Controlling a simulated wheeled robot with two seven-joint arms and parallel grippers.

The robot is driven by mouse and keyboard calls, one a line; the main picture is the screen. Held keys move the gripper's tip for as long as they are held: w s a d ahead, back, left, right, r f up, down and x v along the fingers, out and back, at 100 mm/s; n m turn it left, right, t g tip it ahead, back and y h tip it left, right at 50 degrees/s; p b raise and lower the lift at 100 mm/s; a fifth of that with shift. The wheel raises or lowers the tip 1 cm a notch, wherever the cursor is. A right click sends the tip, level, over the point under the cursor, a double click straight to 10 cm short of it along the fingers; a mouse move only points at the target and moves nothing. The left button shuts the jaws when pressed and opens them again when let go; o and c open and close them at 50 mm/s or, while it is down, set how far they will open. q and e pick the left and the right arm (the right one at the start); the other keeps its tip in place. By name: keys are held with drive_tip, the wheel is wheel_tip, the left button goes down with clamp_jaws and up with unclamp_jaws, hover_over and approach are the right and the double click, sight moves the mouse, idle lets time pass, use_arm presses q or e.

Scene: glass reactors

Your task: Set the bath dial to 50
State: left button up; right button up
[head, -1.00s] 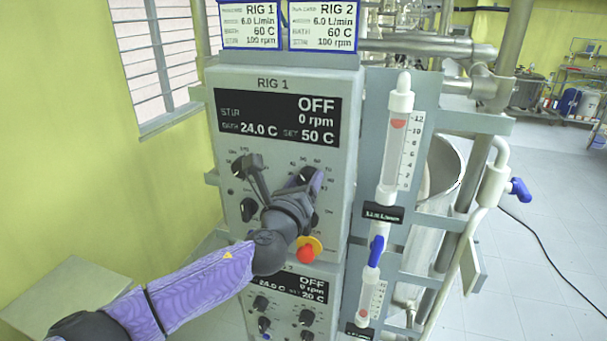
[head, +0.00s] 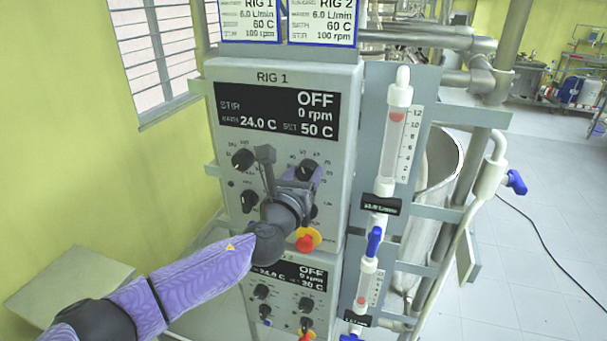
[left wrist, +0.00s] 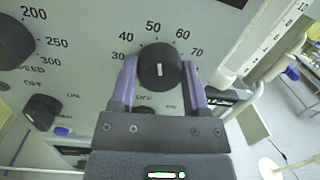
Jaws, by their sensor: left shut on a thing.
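The bath dial of RIG 1 is a round black knob (left wrist: 160,66) with a white pointer mark, ringed by numbers from 30 to 70. The mark points up, toward the 50. My left gripper (left wrist: 158,78) has its two purple fingers on either side of the knob and is shut on it. In the head view the dial (head: 307,169) is partly covered by my left gripper (head: 305,182). The RIG 1 display (head: 275,112) reads SET 50 C, bath 24.0 C, stir OFF and 0 rpm. My right gripper is not in view.
A stir speed knob (head: 243,159) and a switch knob (head: 249,201) are left of the dial. A red emergency button (head: 305,243) sits below my wrist. A flowmeter (head: 392,140) stands right of the panel. A sign (head: 323,22) above reads bath 60 C for RIG 2.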

use_arm(q)
drive_tip(key=o, duration=1.3)
drive_tip(key=shift+f, duration=0.1)
drive_tip(key=v, duration=1)
drive_tip(key=shift+f, duration=0.1)
